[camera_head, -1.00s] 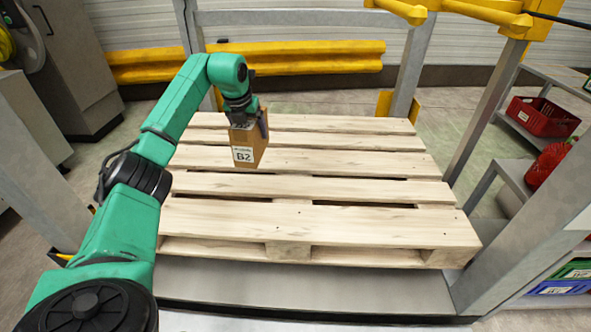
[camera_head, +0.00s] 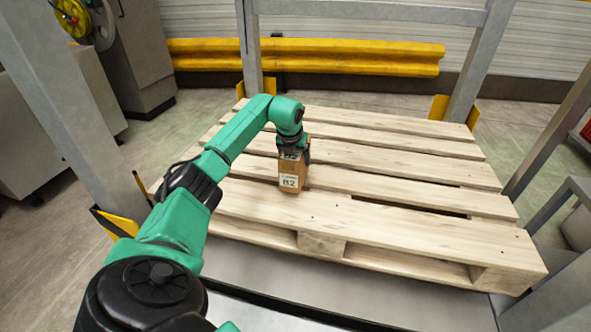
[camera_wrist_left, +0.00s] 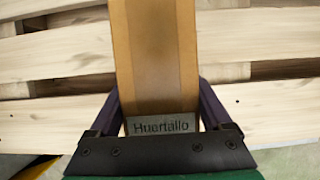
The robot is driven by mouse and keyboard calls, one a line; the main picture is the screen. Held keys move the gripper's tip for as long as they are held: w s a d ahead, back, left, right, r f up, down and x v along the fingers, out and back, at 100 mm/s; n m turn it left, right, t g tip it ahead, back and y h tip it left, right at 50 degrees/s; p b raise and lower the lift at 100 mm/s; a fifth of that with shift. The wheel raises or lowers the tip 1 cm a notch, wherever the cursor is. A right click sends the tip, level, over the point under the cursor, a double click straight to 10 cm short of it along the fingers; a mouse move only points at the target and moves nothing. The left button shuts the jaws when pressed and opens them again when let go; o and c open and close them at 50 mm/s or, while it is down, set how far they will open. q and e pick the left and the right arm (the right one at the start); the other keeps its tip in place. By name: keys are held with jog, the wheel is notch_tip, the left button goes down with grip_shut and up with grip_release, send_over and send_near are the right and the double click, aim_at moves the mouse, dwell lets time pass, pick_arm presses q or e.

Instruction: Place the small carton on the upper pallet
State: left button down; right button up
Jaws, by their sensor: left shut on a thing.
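The small carton (camera_head: 292,174) is brown with a white label reading B2. My left gripper (camera_head: 294,152) is shut on its upper part and points down. In the left wrist view the carton (camera_wrist_left: 155,60) lies between the two fingers of the gripper (camera_wrist_left: 160,115). The wooden pallet (camera_head: 400,218) fills the middle of the head view. The carton is over its left part, near the front boards; whether its bottom touches the boards I cannot tell. My right gripper is not in view.
Grey rack posts stand at the left (camera_head: 75,110) and the right (camera_head: 550,130) of the pallet. A yellow barrier (camera_head: 350,57) runs behind it. The pallet's boards to the right of the carton are bare.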

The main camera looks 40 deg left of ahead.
pick_arm(q)
notch_tip(320, 180, down, 3)
jog(key=shift+b, duration=0.45)
grip_release()
jog(key=shift+f, duration=0.1)
